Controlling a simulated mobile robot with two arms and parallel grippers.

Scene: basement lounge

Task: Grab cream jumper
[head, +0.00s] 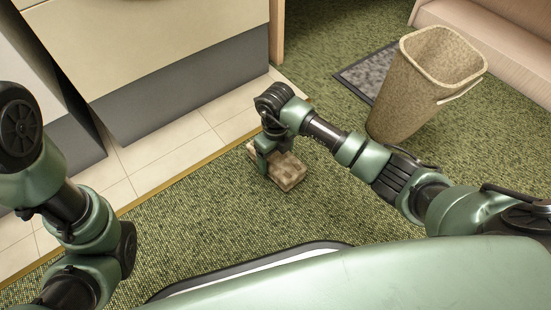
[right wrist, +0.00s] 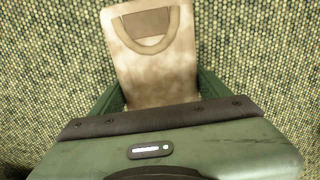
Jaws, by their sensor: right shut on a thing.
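The cream jumper (head: 288,172) is a folded, blotchy cream-and-brown bundle on or just above the green carpet, near the tiled strip; I cannot tell if it touches the carpet. In the right wrist view the jumper (right wrist: 155,68) shows a brown neck patch and curved collar. My right gripper (head: 268,166) points down at the jumper's left part and is shut on it. In the right wrist view, the green fingers of the right gripper (right wrist: 160,92) lie on both sides of the jumper. My left arm shows at the left, but its gripper is out of view.
A tall speckled beige bin (head: 415,100) stands at the upper right, beside a grey mat (head: 366,72). Cream cabinets (head: 170,45) with a grey base stand behind the tiled strip (head: 165,150). Green carpet (head: 225,215) lies clear around the jumper.

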